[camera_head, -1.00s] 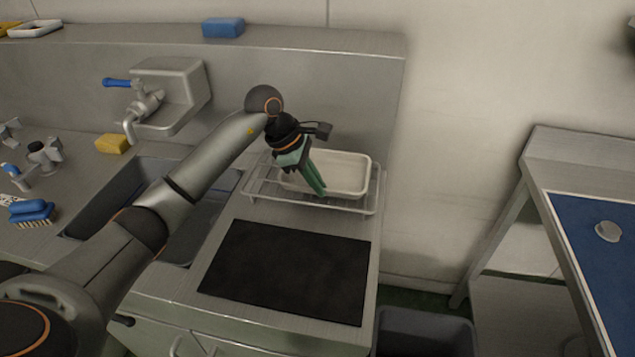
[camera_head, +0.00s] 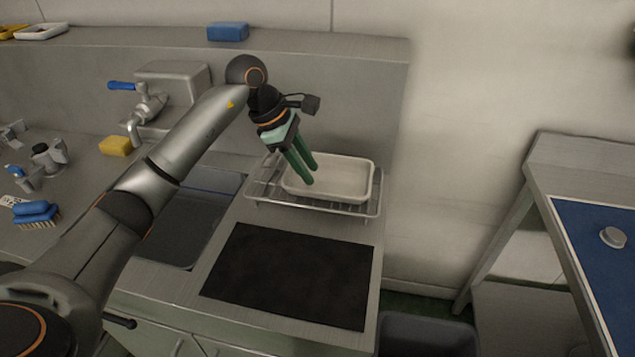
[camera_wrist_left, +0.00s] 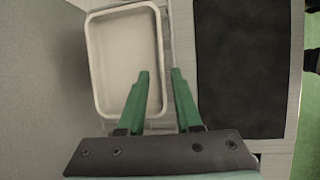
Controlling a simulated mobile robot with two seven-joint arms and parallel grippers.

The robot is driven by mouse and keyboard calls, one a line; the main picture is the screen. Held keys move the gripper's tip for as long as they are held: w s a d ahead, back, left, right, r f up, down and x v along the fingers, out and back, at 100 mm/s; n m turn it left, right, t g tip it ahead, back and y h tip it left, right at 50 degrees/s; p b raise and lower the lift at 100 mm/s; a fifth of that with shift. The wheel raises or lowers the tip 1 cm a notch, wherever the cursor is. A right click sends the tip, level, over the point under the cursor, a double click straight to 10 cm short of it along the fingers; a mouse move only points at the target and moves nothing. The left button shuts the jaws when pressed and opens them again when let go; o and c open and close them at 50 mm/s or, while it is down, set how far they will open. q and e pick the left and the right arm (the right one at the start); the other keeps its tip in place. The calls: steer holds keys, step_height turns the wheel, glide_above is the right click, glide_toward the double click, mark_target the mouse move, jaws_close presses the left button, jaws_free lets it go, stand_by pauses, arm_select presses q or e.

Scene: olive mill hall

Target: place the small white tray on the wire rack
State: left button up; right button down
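The small white tray (camera_head: 349,181) sits on the wire rack (camera_head: 262,188), at the back right of the steel counter. It lies flat and looks empty; it also shows in the left wrist view (camera_wrist_left: 125,55). My left gripper (camera_head: 311,174) is over the left part of the tray, fingers pointing down. My right gripper is not in view.
A black mat (camera_head: 290,275) lies in front of the rack. A sink (camera_head: 180,235) with a tap (camera_head: 148,105) is to the left. A yellow sponge (camera_head: 115,146) and a blue brush (camera_head: 36,212) lie further left. A wall ledge (camera_head: 310,42) runs behind; a blue-topped table (camera_head: 590,245) stands right.

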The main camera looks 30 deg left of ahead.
arm_select(q)
steer(key=v, duration=0.5)
steer(key=shift+s+r, duration=0.1)
steer(key=shift+r, duration=0.15)
